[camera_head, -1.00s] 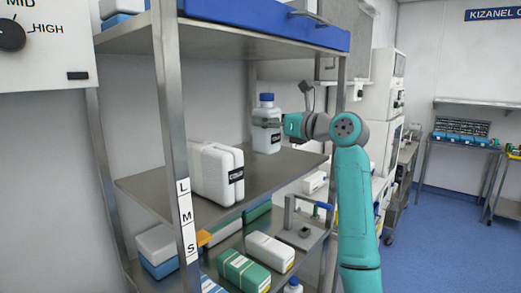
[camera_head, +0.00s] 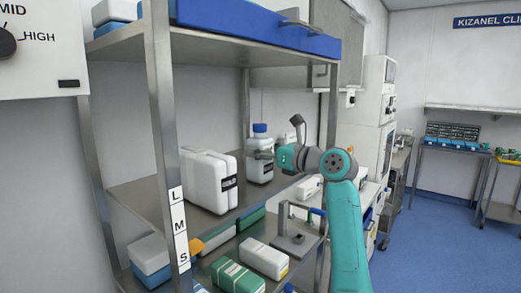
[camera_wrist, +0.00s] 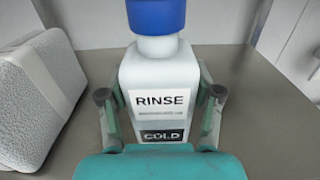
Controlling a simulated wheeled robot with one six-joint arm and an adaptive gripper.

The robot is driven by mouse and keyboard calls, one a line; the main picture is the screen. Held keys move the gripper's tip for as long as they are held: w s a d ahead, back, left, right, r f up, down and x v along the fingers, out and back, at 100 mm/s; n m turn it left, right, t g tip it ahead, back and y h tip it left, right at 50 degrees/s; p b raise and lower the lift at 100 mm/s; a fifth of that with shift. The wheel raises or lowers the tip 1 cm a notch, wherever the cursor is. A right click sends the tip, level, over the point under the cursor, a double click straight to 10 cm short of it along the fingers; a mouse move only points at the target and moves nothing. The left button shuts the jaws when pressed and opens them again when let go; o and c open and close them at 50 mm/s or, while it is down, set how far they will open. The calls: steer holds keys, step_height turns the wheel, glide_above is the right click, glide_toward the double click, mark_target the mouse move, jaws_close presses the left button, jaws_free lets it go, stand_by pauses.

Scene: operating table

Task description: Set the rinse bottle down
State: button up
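The rinse bottle (camera_head: 259,168) is white with a blue cap and stands upright over the middle shelf (camera_head: 222,221). In the wrist view the bottle (camera_wrist: 158,75) shows its RINSE and COLD labels. My gripper (camera_head: 266,154) reaches in from the right at the bottle's upper part. In the wrist view the fingers of my gripper (camera_wrist: 160,108) lie along both sides of the bottle, shut on it. The bottle's base is hidden by the gripper in the wrist view. I cannot tell whether the base touches the shelf.
A white wrapped pack (camera_head: 207,180) stands left of the bottle on the same shelf; it also shows in the wrist view (camera_wrist: 32,88). Boxes (camera_head: 263,258) fill the shelf below. Shelf surface right of the bottle is bare.

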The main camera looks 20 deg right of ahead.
steer(key=o, duration=0.4)
steer(key=shift+r, duration=0.15)
steer(key=v, duration=1.2)
